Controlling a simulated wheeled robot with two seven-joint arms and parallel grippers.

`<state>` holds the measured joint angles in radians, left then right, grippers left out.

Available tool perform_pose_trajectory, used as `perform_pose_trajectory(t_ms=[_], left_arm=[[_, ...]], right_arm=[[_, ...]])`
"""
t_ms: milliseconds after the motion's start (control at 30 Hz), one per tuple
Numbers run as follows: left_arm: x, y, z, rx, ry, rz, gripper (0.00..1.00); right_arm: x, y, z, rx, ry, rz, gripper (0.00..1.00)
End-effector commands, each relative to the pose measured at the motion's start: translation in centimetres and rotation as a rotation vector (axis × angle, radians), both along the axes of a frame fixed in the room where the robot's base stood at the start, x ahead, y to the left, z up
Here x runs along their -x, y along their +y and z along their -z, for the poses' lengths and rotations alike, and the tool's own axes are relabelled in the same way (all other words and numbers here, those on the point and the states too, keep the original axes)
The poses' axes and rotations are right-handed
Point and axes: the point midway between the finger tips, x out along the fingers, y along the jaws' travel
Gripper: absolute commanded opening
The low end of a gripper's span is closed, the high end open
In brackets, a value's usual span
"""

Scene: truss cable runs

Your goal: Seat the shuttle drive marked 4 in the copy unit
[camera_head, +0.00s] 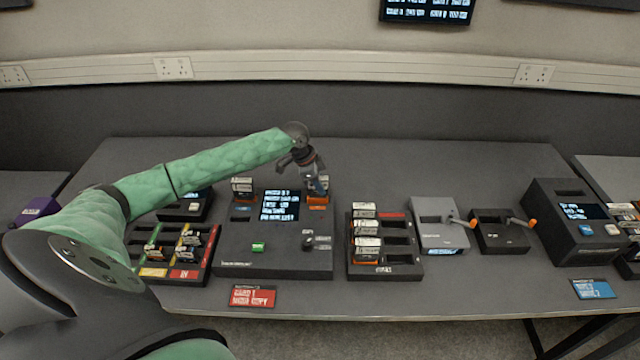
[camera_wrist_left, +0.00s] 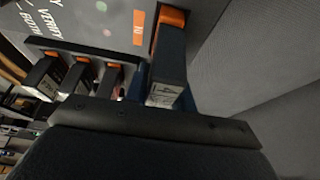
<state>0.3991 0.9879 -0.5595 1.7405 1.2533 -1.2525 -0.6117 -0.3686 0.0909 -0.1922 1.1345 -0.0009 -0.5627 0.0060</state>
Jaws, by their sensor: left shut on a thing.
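The copy unit (camera_head: 240,257) is a dark box with a lit screen, at the middle of the bench. My left gripper (camera_head: 317,190) is above its back right corner, at the orange-labelled slot. It is shut on a dark shuttle drive with an orange end and a pale label. In the left wrist view this drive (camera_wrist_left: 168,65) stands between the fingers, its orange end at the slot beside an orange label. I cannot tell how deep it sits, and its number is unreadable. Another drive (camera_head: 242,186) stands upright at the unit's back left. My right gripper is not in view.
A drive rack (camera_head: 410,272) with several drives stands right of the unit. A red-and-yellow-marked tray (camera_head: 210,262) with drives is on the left. Two boxes with orange-tipped levers (camera_head: 440,236) and another screened unit (camera_head: 570,240) stand further right. The bench behind is clear.

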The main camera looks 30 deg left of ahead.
Motion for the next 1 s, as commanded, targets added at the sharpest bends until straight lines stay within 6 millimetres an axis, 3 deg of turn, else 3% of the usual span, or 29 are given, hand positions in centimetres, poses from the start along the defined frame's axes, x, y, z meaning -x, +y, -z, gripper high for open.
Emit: perform_pose_trajectory(t_ms=[1000], left_arm=[[0.0, 0.0, 1.1, 0.000, -0.001, 0.000, 0.00]], right_arm=[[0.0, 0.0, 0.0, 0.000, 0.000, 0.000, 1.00]])
